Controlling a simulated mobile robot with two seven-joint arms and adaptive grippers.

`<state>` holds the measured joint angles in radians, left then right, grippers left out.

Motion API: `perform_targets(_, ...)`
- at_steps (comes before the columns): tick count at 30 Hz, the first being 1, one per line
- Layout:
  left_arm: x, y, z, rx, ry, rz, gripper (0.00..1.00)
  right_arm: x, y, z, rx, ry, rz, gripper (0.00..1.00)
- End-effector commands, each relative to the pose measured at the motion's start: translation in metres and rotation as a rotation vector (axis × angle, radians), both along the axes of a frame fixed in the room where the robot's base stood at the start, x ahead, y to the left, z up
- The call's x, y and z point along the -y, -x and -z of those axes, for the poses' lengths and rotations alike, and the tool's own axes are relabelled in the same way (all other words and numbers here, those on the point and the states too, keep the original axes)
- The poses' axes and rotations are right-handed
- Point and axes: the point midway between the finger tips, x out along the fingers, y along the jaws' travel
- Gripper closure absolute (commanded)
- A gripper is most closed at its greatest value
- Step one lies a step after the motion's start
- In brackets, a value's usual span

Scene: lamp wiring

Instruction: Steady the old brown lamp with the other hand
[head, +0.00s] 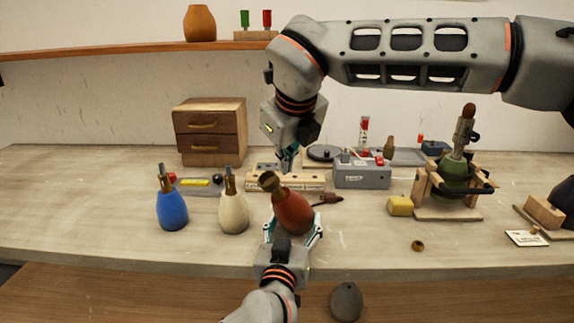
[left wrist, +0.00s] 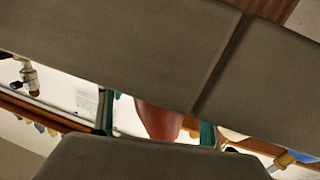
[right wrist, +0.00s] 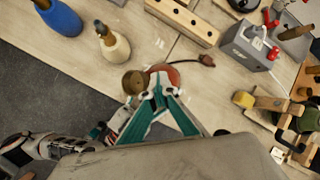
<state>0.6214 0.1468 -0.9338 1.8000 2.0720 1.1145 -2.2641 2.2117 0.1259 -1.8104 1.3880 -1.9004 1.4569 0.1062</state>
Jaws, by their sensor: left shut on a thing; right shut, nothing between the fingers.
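The reddish-brown lamp (head: 292,212), with a brown neck and socket, leans to the left in the head view, at the table's front edge. My left gripper (head: 293,230) is shut on its body from the front. The lamp also shows between the left fingers in the left wrist view (left wrist: 160,118). My right gripper (head: 287,160) reaches down from above, behind the lamp, shut and empty. In the right wrist view its closed fingertips (right wrist: 157,92) overlap the lamp's body (right wrist: 165,72); I cannot tell whether they touch. A dark cord with a plug (head: 328,198) lies behind the lamp.
A blue lamp (head: 172,209) and a cream lamp (head: 233,213) stand to the left. Behind are a wooden block with holes (head: 300,183) and a grey box (head: 362,175). A yellow block (head: 400,206) and a wooden stand with a green lamp (head: 455,176) are right.

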Motion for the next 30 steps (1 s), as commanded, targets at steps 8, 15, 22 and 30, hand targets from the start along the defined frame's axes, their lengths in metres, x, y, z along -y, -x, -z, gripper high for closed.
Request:
perform_targets(8, 0.0, 0.0, -0.003, 0.005, 0.0, 0.0, 0.63, -0.006, 0.004, -0.012, 0.002, 0.0, -0.002, 1.0)
perform_targets(15, 0.0, 0.0, -0.003, 0.005, 0.0, 0.0, 0.63, -0.01, 0.008, -0.021, 0.002, 0.0, -0.002, 1.0)
perform_targets(22, 0.0, 0.0, -0.003, 0.005, 0.0, 0.0, 0.63, -0.013, 0.01, -0.027, 0.001, 0.0, -0.001, 1.0)
perform_targets(30, 0.0, 0.0, -0.003, 0.005, 0.0, 0.0, 0.63, -0.014, 0.01, -0.027, 0.001, 0.0, -0.001, 0.82)
